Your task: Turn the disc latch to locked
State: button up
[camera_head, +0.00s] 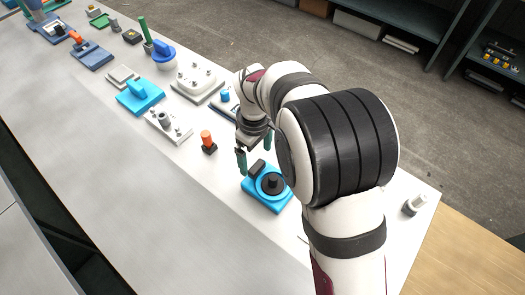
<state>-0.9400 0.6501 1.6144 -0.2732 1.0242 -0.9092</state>
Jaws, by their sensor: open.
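The disc latch appears to be the bright blue base with a dark round disc (271,183) and a raised dark block beside it, near the right end of the bench. A short dark knob stands on the disc. Which way the latch is set cannot be read at this size. My gripper (254,154) is just above and behind the blue base, pointing down, with its green fingers apart. It holds nothing that I can see. Whether a finger touches the latch cannot be told. My arm hides part of the bench to the right of it.
An orange-topped post (207,141) stands left of the latch. A grey plate with fittings (168,124), a light blue block (139,95) and a white plate (197,81) lie farther back. The bench front is clear.

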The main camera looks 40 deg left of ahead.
aim_at(256, 167)
notch_tip(256, 167, down, 5)
jog(key=shift+r, duration=0.15)
jog(key=c, duration=1.4)
